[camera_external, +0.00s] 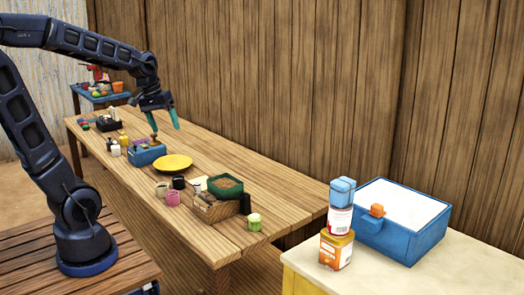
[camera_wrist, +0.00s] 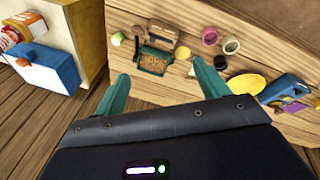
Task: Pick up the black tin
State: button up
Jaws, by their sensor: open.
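A small black tin (camera_external: 179,182) stands on the long wooden table, between a pink cup (camera_external: 172,198) and a yellow plate (camera_external: 173,162). In the wrist view the black tin (camera_wrist: 220,62) lies right of my fingers, next to a grey-white cup (camera_wrist: 231,46). My gripper (camera_external: 165,129) is open and empty, above the table near a blue caddy (camera_external: 146,154). It also shows in the wrist view (camera_wrist: 160,70), with its two green fingers apart. The gripper is clear of the tin.
A basket (camera_external: 215,210), a green box (camera_external: 226,188) and a green-lidded jar (camera_external: 254,222) stand near the tin. A blue box (camera_external: 402,220) and stacked containers stand on the cabinet at right. The table's right end is bare.

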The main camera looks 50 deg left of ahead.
jog(key=w+a+f+n, duration=0.4)
jog(key=w+a, duration=0.2)
jog(key=w, duration=0.1)
jog(key=n+g+h, duration=0.1)
jog(key=n+h, duration=0.1)
jog(key=n, duration=0.6)
send_over(179, 182)
jog(key=s+d, duration=0.2)
jog(key=d, duration=0.1)
notch_tip(179, 182, down, 13)
jog(key=a+f+n, duration=0.1)
jog(key=a+f, duration=0.1)
jog(key=f, duration=0.2)
jog(key=w+a+f+n, duration=0.1)
jog(key=a+f+n, duration=0.1)
jog(key=f, duration=0.3)
jog(key=a+f+n+h, duration=0.1)
jog(key=a+f, duration=0.2)
jog(key=f, duration=0.2)
jog(key=shift+w+a+f+n, duration=0.2)
jog(key=shift+w+n, duration=0.1)
jog(key=shift+w+x, duration=0.15)
jog(key=shift+x, duration=1.35)
jog(key=shift+w+x, duration=0.15)
jog(key=shift+x, duration=1.3)
jog(key=c, duration=1.1)
